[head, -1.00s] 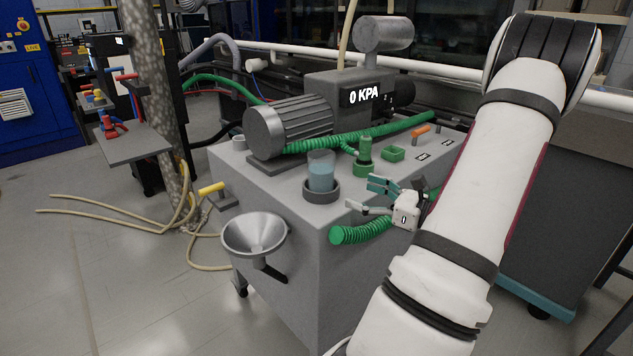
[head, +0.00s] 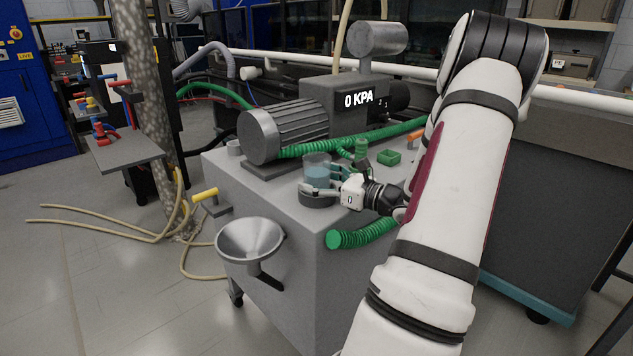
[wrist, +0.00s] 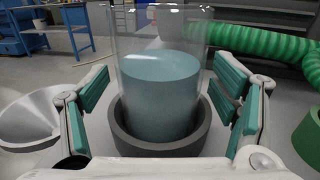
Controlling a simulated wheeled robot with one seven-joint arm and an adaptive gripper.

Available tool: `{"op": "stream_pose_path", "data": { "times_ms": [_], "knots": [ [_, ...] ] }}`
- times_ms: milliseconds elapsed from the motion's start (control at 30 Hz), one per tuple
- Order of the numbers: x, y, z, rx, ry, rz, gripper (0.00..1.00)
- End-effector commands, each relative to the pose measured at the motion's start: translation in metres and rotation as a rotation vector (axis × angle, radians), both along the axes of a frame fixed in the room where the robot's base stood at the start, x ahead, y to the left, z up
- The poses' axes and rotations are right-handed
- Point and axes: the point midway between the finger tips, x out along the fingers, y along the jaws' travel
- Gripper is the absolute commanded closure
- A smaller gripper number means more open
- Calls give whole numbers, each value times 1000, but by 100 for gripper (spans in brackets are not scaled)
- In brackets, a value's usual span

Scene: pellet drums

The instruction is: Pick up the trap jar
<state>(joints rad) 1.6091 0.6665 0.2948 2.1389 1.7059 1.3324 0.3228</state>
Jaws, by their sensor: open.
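The trap jar (head: 317,170) is a clear cylinder with blue-grey contents, standing upright in a dark grey ring holder (head: 316,200) on top of the grey machine cart. My gripper (head: 322,180) reaches it from the right in the head view, partly covering the jar and holder. In the wrist view the jar (wrist: 160,90) stands in its ring (wrist: 160,145), between the open teal-padded fingers of my gripper (wrist: 160,105). A gap shows between the jar and the pads on both sides. The jar's top runs out of the wrist view.
A green corrugated hose (head: 360,233) lies at the cart's front edge. A motor (head: 285,130) stands behind the jar. A metal funnel (head: 250,239) hangs on the cart's left side.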

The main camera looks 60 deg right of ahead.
Motion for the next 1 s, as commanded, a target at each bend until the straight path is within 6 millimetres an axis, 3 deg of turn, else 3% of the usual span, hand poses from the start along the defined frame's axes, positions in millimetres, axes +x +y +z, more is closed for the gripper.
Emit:
{"op": "stream_pose_path", "data": {
  "times_ms": [200,467,500,800,1000],
  "knots": [
    [2,0,0,0,0,-1,20],
    [1,0,0,0,0,-1,76],
    [1,0,0,0,0,-1,79],
    [1,0,2,-1,0,0,79],
    [2,0,18,-4,0,0,79]
  ]
}}
